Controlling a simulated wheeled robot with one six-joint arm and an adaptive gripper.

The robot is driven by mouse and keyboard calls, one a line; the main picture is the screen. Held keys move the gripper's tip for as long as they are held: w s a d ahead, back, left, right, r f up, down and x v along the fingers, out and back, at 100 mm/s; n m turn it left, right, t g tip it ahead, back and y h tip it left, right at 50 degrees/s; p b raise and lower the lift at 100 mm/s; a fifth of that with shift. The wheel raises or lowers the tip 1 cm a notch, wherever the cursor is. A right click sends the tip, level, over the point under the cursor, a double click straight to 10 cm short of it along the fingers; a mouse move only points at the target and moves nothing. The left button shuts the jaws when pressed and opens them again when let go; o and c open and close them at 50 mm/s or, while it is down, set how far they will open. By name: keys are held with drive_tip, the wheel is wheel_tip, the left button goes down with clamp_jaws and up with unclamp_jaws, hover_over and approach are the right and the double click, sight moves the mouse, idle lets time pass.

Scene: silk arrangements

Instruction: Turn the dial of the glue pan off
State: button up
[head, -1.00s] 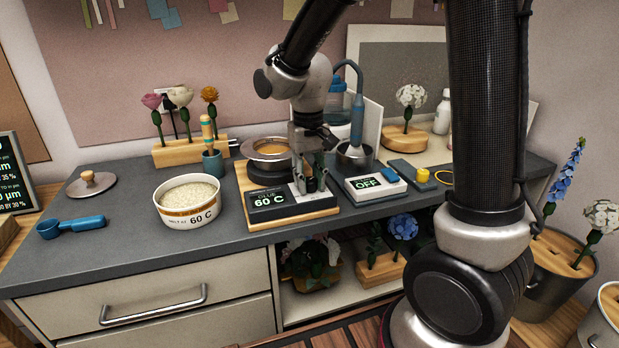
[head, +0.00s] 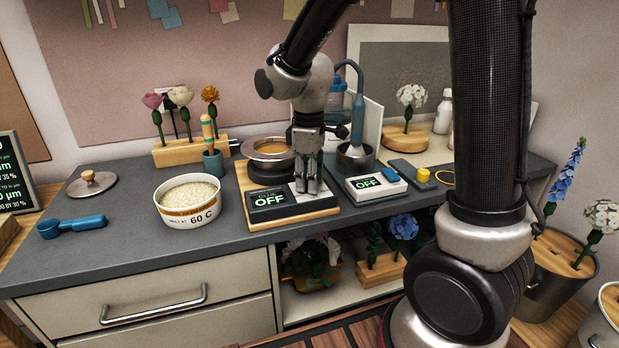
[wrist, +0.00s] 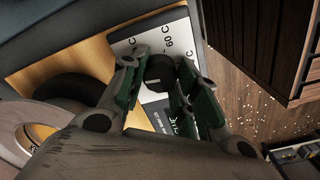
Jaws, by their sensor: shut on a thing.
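The glue pan (head: 270,150) sits on its heater at the back of a wooden board, with amber glue inside. In the wrist view the black dial (wrist: 160,72) is on the white panel, which is marked 60 C. My gripper (head: 307,190) points down over the dial, with its green-padded fingers (wrist: 155,88) on either side of it, shut on it. In the head view the fingers hide the dial.
A second box (head: 375,185) to the right also reads OFF, beside a small metal pot (head: 355,156). A white tub of pellets (head: 188,200) stands to the left. Flowers in a wooden block (head: 190,152) stand behind. The counter's front left is mostly clear.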

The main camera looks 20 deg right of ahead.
drive_tip(key=shift+n, duration=0.7)
drive_tip(key=shift+r, duration=0.1)
drive_tip(key=o, duration=1)
wheel_tip(320, 180, up, 12)
drive_tip(key=shift+a+f, duration=0.1)
